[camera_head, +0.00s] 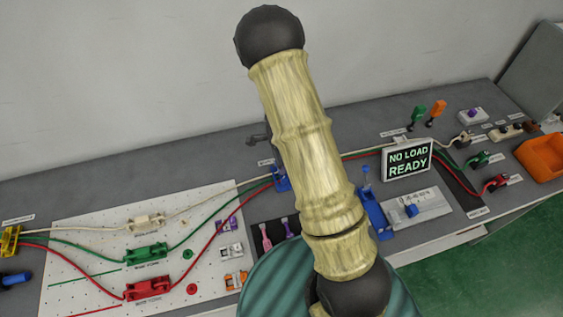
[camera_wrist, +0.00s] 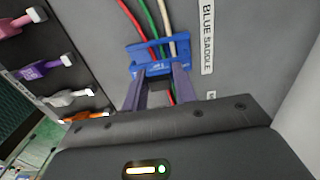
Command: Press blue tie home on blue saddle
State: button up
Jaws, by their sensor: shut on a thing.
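The blue saddle (camera_wrist: 141,48) is on the grey bench beside its "BLUE SADDLE" label, with the red, green and white cables running into it. In the wrist view my gripper (camera_wrist: 160,76) reaches to its front edge. The two fingers are shut on the blue tie (camera_wrist: 158,68), which lies against the saddle; I cannot tell how deep it sits. In the head view the blue saddle (camera_head: 281,180) shows just left of my arm, which hides my gripper.
Pink (camera_wrist: 18,22), purple (camera_wrist: 45,67), white and orange pieces lie left of my gripper. The white pegboard (camera_head: 80,220) holds white, green and red cable holders. A "NO LOAD READY" display (camera_head: 407,160) and a blue lever fixture (camera_head: 373,215) stand right of my arm.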

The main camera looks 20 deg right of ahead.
jog(key=shift+a+f+b, duration=0.1)
jog(key=shift+f+b, duration=0.55)
jog(key=shift+f, duration=0.5)
dwell(0.4)
jog(key=o, duration=1.5)
jog(key=shift+r+p, duration=3.3)
jog(key=shift+r, duration=0.25)
